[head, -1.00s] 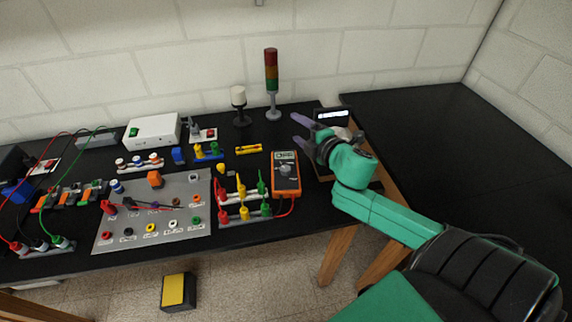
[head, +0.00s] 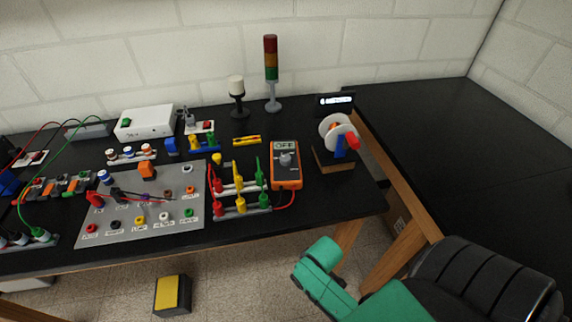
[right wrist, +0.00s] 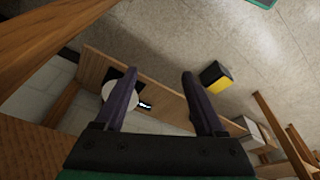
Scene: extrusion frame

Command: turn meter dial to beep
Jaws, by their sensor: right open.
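The orange multimeter (head: 286,180) lies on the black bench, right of centre in the head view. Its grey round dial (head: 286,159) is in the middle of its face, and its small display (head: 285,146) seems to read OFF. A red lead runs from its lower end. My right gripper (right wrist: 161,74) is open and empty in the right wrist view, its two dark fingers well apart. In the head view my right arm is low at the bench's front, away from the meter, and its fingers are out of sight. My left gripper is in neither current view.
Red, yellow and green plugs (head: 240,190) stand just left of the meter. A white wheel (head: 338,133) with a red handle stands right of it. A grey panel (head: 140,205) lies further left. A yellow-topped black box (head: 172,294) is on the floor, also in the wrist view (right wrist: 216,76).

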